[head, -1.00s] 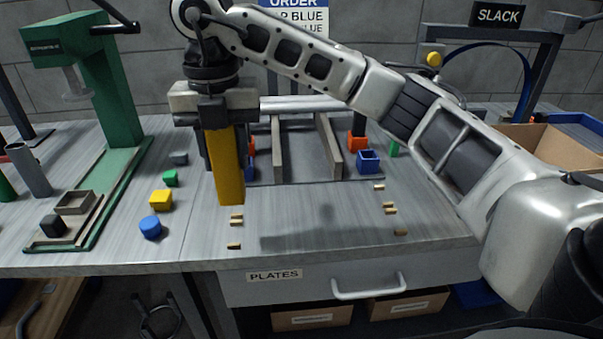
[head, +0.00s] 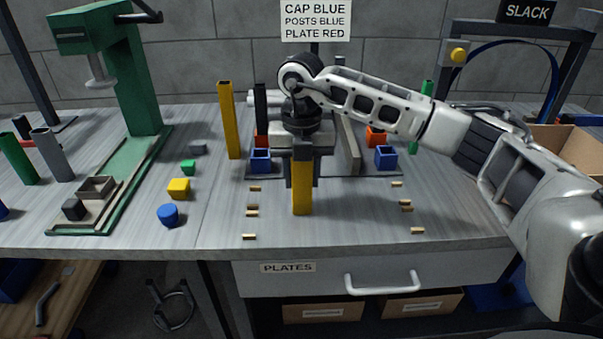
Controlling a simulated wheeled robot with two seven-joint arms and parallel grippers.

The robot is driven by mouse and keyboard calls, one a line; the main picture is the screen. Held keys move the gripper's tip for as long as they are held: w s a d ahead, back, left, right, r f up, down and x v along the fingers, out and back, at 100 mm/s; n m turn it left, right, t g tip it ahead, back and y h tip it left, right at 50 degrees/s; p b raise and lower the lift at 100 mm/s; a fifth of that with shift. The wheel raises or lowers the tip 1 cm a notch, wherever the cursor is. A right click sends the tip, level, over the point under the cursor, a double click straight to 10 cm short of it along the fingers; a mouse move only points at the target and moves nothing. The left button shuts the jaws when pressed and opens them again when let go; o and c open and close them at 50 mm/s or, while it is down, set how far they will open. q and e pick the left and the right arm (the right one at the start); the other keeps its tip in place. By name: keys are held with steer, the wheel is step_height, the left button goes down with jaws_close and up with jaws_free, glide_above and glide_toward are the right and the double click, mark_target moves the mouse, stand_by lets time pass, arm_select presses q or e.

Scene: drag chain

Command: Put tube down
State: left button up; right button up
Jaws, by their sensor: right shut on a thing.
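My right gripper (head: 302,178) points down over the middle of the bench and is shut on an upright yellow tube (head: 302,202). The tube's lower end sticks out below the fingers, near the bench top; I cannot tell whether it touches. Its upper part is hidden by the gripper. A second yellow tube (head: 229,120) stands upright to the left, apart from the gripper. Two blue square sockets, left (head: 260,161) and right (head: 386,157), sit behind the held tube on either side. My left gripper is not in view.
A green press (head: 135,75) stands at the left. Blue (head: 168,215), yellow (head: 179,189) and green (head: 188,167) pieces lie near it. Small brass pins lie in two groups at the bench front, with clear bench between. A green tube (head: 414,140) stands at the right.

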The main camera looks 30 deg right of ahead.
steer(key=shift+f, duration=0.2)
steer(key=o, duration=1.1)
steer(key=shift+c, duration=0.2)
steer(key=shift+r, duration=0.1)
steer(key=shift+r, duration=0.25)
step_height(320, 180, up, 12)
steer(key=shift+f+p, duration=0.2)
steer(key=shift+p, duration=0.1)
